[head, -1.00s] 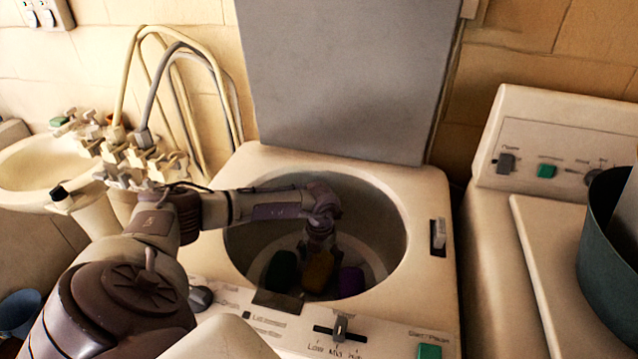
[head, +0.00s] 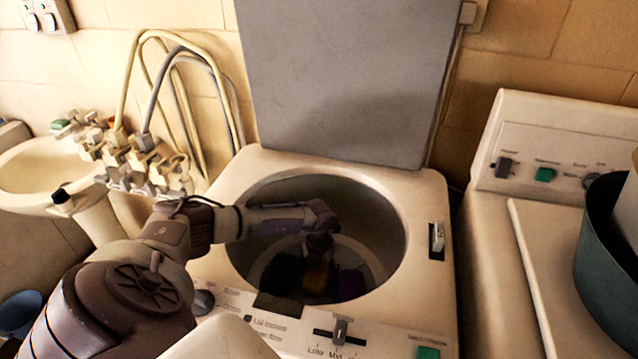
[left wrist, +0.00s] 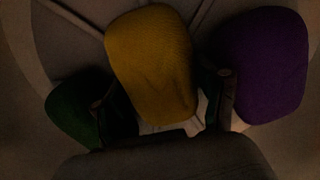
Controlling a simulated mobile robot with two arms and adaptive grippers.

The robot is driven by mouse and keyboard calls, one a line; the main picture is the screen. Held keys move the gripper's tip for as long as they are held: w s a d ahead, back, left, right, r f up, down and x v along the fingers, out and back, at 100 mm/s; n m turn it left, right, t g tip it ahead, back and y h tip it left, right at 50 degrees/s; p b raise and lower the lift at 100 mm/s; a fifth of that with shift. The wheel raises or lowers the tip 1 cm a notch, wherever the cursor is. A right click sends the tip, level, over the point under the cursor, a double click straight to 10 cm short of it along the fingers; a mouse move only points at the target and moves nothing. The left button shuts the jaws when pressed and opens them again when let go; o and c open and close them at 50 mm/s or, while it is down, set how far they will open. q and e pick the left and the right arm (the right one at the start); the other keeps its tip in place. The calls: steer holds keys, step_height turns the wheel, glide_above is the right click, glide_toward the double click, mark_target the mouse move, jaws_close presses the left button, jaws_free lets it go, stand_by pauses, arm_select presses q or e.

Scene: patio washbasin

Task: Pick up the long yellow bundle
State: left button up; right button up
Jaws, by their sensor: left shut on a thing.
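The long yellow bundle (left wrist: 152,62) lies in the washing machine's drum. In the left wrist view it is between a dark green bundle (left wrist: 75,112) on the left and a purple bundle (left wrist: 262,65) on the right. My left gripper (left wrist: 165,108) reaches down into the drum and is shut on the yellow bundle, one finger on each side. In the head view the yellow bundle (head: 316,277) shows dimly under my left gripper (head: 317,262), with its lower end in shadow. My right gripper is not in view.
A control panel (head: 290,330) runs along the front. A teal tub (head: 606,235) stands at the right, and a basin (head: 35,165) with taps at the left.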

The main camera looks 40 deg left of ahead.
mark_target(321, 270)
arm_select(q)
steer(key=shift+r, duration=0.45)
steer(key=r, duration=0.2)
steer(key=d+r+b, duration=0.1)
steer(key=shift+s+r, duration=0.1)
steer(key=shift+r, duration=0.25)
steer(key=s+d+r, duration=0.1)
steer(key=d, duration=0.2)
steer(key=d+r+b, duration=0.1)
steer(key=d+r, duration=0.1)
steer(key=d, duration=0.1)
steer(key=s+d+r, duration=0.1)
steer(key=d+r, duration=0.1)
steer(key=d, duration=0.1)
steer(key=shift+s+r+b, duration=0.25)
steer(key=shift+s+b, duration=0.05)
steer(key=shift+b, duration=0.1)
steer(key=shift+s+d+r, duration=0.2)
steer(key=shift+d+r, duration=0.25)
steer(key=shift+d, duration=0.05)
step_height(321, 270, up, 16)
steer(key=p, duration=1.6)
steer(key=shift+d+r, duration=0.1)
steer(key=shift+r, duration=0.05)
